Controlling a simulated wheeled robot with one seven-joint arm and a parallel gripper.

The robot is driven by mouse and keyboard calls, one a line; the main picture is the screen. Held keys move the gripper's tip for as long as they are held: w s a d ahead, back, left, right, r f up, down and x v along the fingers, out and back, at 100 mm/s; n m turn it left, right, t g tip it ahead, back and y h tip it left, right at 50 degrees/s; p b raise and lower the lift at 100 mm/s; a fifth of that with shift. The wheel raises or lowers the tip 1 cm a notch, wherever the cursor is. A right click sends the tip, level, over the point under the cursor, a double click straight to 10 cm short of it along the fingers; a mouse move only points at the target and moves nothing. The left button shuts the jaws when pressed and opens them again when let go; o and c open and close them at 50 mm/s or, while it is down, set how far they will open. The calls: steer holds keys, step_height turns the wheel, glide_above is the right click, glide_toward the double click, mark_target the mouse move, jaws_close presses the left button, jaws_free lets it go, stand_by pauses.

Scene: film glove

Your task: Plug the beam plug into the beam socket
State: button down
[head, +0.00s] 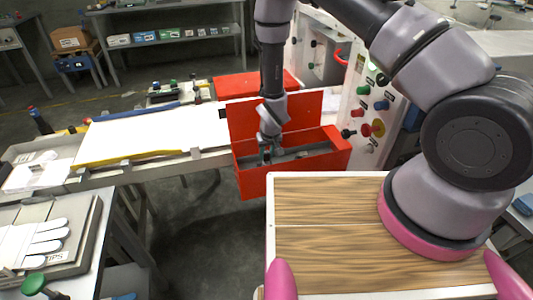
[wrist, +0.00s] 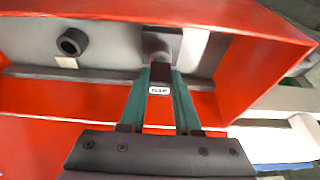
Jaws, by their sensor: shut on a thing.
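My gripper (wrist: 161,74) is inside an open red box, with its two green fingers shut on a dark plug (wrist: 159,76) that carries a small white label I cannot read clearly. The plug's far end meets or overlaps a grey cylindrical part (wrist: 156,44) by a pale panel; I cannot tell whether it is seated there. A round black ring-shaped fitting (wrist: 72,42), perhaps a socket, stands to the left on the grey inner surface, with a small pale tag below it. In the head view my gripper (head: 268,153) reaches down into the box, and the plug cannot be made out.
The red box (head: 335,150) has walls close around my gripper and its lid raised behind. A white conveyor (head: 140,135) runs left. A control panel with coloured knobs (head: 375,105) stands at right. A wooden-topped surface (head: 325,240) is in front; a glove lies at lower left.

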steer(key=shift+f, duration=0.55)
steer(key=c, duration=0.5)
jaws_free()
steer(key=shift+c, duration=0.2)
steer(key=d+r+m+t+y, duration=0.15)
steer(key=d+r, duration=0.45)
steer(key=r, duration=1.4)
steer(key=d+r+m, duration=0.2)
steer(key=d+r, duration=0.4)
steer(key=r, duration=1.3)
steer(key=s+d+r+m+t, duration=0.1)
steer(key=s+d+r+m, duration=0.1)
steer(key=s+d+r, duration=0.4)
steer(key=s+d+r+m+t, duration=0.1)
steer(key=s+d+r, duration=0.5)
steer(key=s+r, duration=0.7)
steer(key=shift+d+r+m, duration=0.25)
steer(key=shift+d+m, duration=0.1)
steer(key=shift+m, duration=0.1)
